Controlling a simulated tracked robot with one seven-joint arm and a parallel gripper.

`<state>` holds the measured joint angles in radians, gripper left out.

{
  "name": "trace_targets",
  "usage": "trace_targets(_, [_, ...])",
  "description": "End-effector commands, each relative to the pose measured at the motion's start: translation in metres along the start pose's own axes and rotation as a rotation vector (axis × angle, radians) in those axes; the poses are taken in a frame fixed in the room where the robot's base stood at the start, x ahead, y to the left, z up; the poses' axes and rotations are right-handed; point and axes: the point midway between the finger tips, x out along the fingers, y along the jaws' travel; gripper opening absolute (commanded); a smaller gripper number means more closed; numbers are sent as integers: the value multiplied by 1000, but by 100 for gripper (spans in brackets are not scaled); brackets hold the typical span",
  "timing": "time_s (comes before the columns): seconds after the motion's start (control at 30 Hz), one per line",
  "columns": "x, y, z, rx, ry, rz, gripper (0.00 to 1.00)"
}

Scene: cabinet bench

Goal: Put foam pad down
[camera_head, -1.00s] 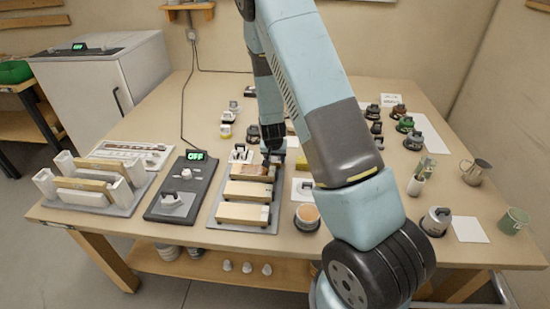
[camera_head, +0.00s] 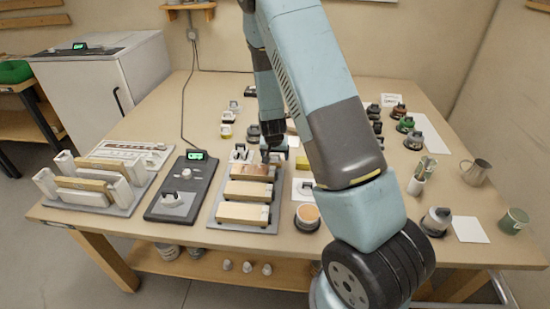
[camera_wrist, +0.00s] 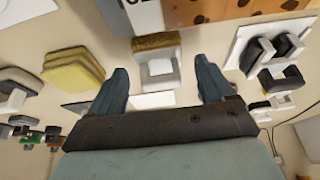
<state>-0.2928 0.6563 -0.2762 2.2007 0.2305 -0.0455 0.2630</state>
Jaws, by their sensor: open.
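My gripper (camera_wrist: 165,85) is open, with a finger on each side of the wrist view. Between and beyond the fingertips stands a small grey-white block with a rough brown pad-like layer (camera_wrist: 156,41); gaps show between it and both fingers. It may be the foam pad, but I cannot be sure. A yellow layered pad (camera_wrist: 73,72) lies to the left in the wrist view, outside the fingers. In the head view my gripper (camera_head: 270,155) is above the bench, just behind the brown block (camera_head: 252,172) on the grey tray; its fingertips are small and partly hidden there.
The grey tray (camera_head: 213,214) holds several long blocks. A dark device (camera_head: 160,207) with a lit "OFF" display stands left of it. Black-and-white parts (camera_wrist: 272,52) lie close on the right in the wrist view. My arm covers part of the bench.

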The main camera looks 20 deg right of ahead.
Motion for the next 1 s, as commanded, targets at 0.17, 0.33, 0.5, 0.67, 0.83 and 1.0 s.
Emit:
trace_targets(0.17, [-30, -1, 0, -1, 2, -3, 82])
trace_targets(0.33, [-57, -2, 0, -2, 3, -3, 82])
trace_targets(0.5, [-80, -1, 0, -2, 2, -3, 82])
trace_targets(0.67, [-93, -1, 0, -3, 1, -1, 82])
trace_targets(0.83, [-101, 0, 0, -1, -1, -4, 82])
trace_targets(1.0, [-125, 1, -1, -1, -14, -37, 82])
